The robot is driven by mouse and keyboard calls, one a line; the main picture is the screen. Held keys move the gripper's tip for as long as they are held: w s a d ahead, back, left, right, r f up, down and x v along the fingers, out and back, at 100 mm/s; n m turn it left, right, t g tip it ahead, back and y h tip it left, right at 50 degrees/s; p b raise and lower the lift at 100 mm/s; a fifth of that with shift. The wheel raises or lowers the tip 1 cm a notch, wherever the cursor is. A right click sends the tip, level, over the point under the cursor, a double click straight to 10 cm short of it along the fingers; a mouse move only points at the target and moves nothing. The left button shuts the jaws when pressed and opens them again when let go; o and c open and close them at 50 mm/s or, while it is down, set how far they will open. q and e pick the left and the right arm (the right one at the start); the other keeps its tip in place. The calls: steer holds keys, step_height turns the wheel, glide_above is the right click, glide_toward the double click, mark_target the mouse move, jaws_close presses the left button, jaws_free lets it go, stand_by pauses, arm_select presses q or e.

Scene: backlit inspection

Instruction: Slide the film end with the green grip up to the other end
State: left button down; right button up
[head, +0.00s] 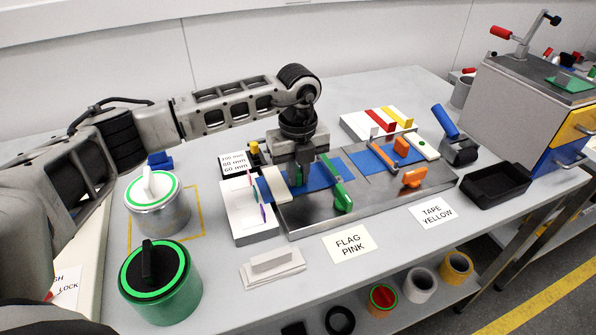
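Two blue film pieces lie on a metal plate (312,222): a left film end (271,190) and a right film end (368,161). A small green grip (299,178) shows on the left film, partly hidden by my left gripper (298,180). My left gripper points straight down over that grip, with its fingertips at film height. The fingers are too small and dark to tell whether they are closed on it. A green bar (337,186) lies across the left film's right part. An orange bar (382,155) lies across the right film. My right gripper is out of view.
A white rack (248,222) stands left of the plate. An orange block (414,178) sits on the plate's right part. A black tray (497,187) and a blue-handled roller (459,150) stand at right. Two round tins (160,300) (162,217) stand at front left.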

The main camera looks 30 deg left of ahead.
mark_target(309, 181)
arm_select(q)
steer(key=shift+w+d+b, duration=0.55)
steer(key=shift+w+d, duration=0.25)
steer(key=shift+w, duration=0.1)
steer(key=c, duration=1.7)
jaws_free()
steer(key=shift+w, duration=0.1)
step_height(309, 181, up, 16)
steer(key=shift+r+b, duration=0.1)
steer(key=shift+b, duration=0.65)
